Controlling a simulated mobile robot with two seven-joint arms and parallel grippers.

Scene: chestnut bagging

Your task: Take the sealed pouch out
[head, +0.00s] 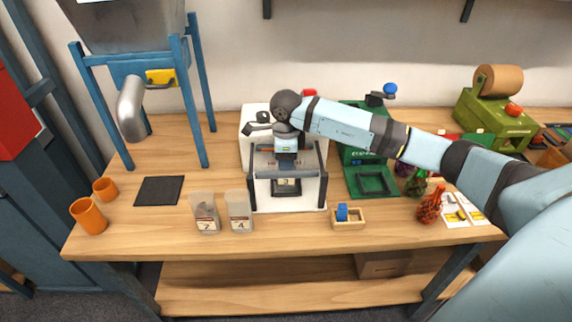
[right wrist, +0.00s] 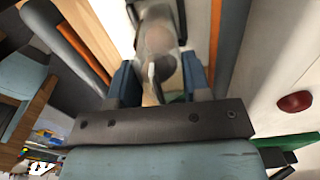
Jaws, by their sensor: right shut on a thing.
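The white sealing machine (head: 318,196) stands mid-table with a grey bar across its front and dark side posts. My right gripper (head: 287,162) reaches down into it from above, at the bar. A pouch marked 3 (head: 286,182) shows low inside the machine, just below the gripper; the bar and gripper hide most of it. In the right wrist view my right gripper (right wrist: 160,78) is shut on a clear pouch (right wrist: 158,40) with something brownish inside. My left gripper is in neither view.
Two clear labelled pouches (head: 206,213) (head: 239,211) stand left of the machine. A dark mat (head: 160,190) and orange cups (head: 89,216) are further left. A green scale (head: 372,182), a small wooden box (head: 349,224) and red netted bags (head: 430,206) are to the right.

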